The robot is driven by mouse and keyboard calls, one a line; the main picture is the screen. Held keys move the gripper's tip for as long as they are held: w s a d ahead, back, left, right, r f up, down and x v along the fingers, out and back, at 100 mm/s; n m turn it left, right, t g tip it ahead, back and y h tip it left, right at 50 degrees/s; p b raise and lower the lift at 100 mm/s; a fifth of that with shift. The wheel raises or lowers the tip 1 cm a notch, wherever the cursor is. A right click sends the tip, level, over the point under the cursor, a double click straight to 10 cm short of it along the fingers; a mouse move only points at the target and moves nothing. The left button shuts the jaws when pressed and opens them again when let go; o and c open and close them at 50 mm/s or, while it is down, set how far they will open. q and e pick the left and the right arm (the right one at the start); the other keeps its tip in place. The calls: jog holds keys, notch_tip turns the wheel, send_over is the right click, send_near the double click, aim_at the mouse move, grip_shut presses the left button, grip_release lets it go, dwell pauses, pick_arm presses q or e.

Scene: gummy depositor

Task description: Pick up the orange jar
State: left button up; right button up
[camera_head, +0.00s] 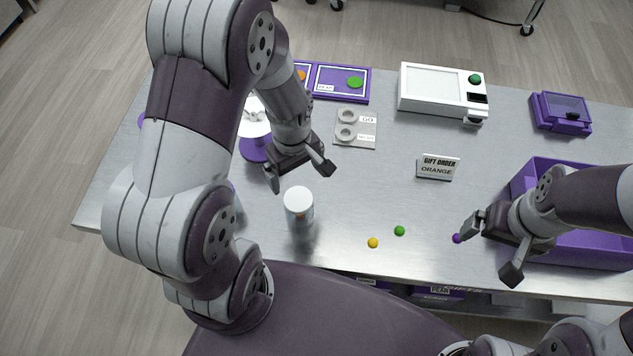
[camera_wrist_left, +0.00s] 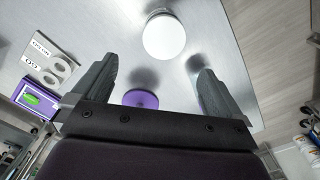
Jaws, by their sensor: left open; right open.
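A jar with a white lid (camera_head: 299,202) stands upright on the metal table, with a faint orange tint on its clear side. Its round lid also shows at the top of the left wrist view (camera_wrist_left: 164,37). My left gripper (camera_head: 300,176) is open and empty, just behind the jar in the head view, fingers spread and apart from it. In the left wrist view, the lid lies beyond my left fingertips (camera_wrist_left: 155,70). My right gripper (camera_head: 490,252) is open and empty at the right, beside a small purple ball (camera_head: 457,238). My left arm hides part of the table's left side.
Yellow (camera_head: 373,243) and green (camera_head: 400,231) balls lie right of the jar. A sign (camera_head: 437,167) reading "GIFT ORDER ORANGE" stands farther back. A purple bin (camera_head: 590,249) is at the right. A purple-based white dish (camera_head: 254,149) stands behind my left gripper. The table's middle is mostly clear.

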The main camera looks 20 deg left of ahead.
aim_at(299, 199)
pick_arm(q)
jog(key=shift+s+d+n, duration=0.15)
jog(key=shift+s+n, duration=0.2)
jog(key=shift+n, duration=0.15)
jog(key=f, duration=0.1)
jog(key=s+f, duration=0.1)
jog(key=shift+s+d+f, duration=0.25)
jog(key=shift+f, duration=0.15)
jog(key=f, duration=0.1)
jog(key=w+f, duration=0.1)
jog(key=f, duration=0.2)
jog(key=shift+w+a+f+p, duration=0.15)
jog(key=shift+a+f+p, duration=0.1)
jog(key=shift+f+p, duration=0.05)
jog(key=f, duration=0.2)
jog(key=f+p, duration=0.1)
jog(key=f, duration=0.1)
jog(key=shift+s+d, duration=0.3)
jog(key=shift+f, duration=0.3)
jog(key=shift+w+a+f, duration=0.1)
jog(key=shift+w+f, duration=0.1)
jog(key=shift+s+r, duration=0.1)
jog(key=c, duration=1.1)
jog(key=shift+c, duration=0.2)
pick_arm(e)
jog(key=shift+s+d+r, duration=0.25)
jog(key=shift+s+r, duration=0.35)
jog(key=shift+r, duration=0.2)
pick_arm(q)
jog(key=shift+r, duration=0.1)
